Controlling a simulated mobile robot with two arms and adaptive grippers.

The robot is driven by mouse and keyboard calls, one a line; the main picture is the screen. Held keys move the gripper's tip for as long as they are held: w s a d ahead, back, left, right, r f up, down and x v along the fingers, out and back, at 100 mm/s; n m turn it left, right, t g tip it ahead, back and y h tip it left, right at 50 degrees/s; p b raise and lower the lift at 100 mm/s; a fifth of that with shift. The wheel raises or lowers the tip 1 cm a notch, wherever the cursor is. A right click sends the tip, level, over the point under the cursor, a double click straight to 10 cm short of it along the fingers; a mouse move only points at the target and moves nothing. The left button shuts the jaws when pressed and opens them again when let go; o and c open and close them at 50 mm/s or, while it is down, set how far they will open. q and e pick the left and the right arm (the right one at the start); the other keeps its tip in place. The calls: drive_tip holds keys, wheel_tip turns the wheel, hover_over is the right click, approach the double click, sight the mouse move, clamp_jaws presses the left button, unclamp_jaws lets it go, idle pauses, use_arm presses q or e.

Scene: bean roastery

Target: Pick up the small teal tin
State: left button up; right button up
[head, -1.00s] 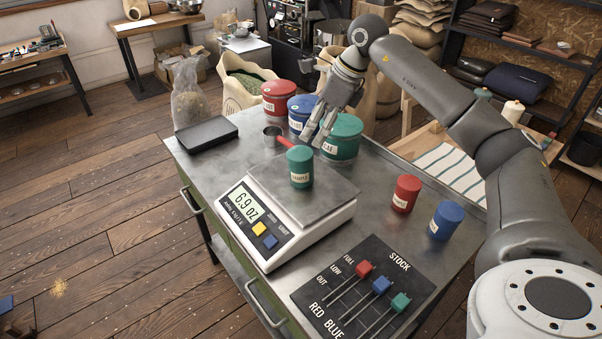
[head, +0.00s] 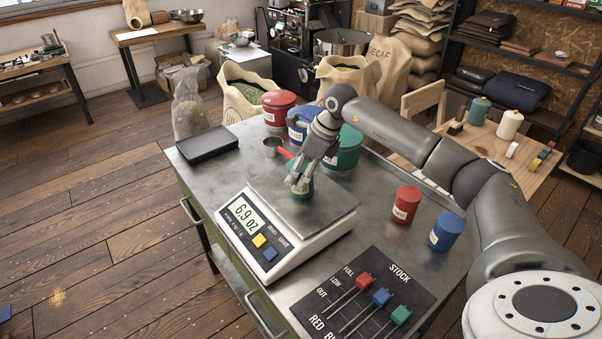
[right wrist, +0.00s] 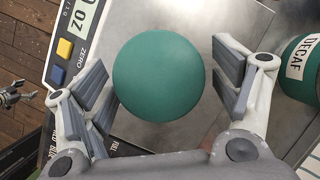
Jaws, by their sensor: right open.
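The small teal tin (head: 301,189) stands upright on the metal pan of the scale (head: 262,246), which reads 6.9 oz. My right gripper (head: 298,183) is over the tin from above and hides much of it in the head view. In the right wrist view the tin's round teal lid (right wrist: 158,79) lies between the two open fingers of the right gripper (right wrist: 165,88). A gap shows on the right side of the lid; the left finger is close to its edge.
A large teal decaf canister (head: 347,150) stands behind the scale, beside red (head: 278,107) and blue (head: 299,128) canisters. Small red (head: 405,204) and blue (head: 446,231) tins stand right of the scale. A stock slider board (head: 362,296) lies in front.

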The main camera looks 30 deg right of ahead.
drive_tip(key=shift+w+a+f, duration=0.1)
drive_tip(key=shift+w+f, duration=0.1)
drive_tip(key=shift+f, duration=0.4)
drive_tip(key=c, duration=1.2)
drive_tip(key=shift+r, duration=0.1)
drive_tip(key=shift+r, duration=0.1)
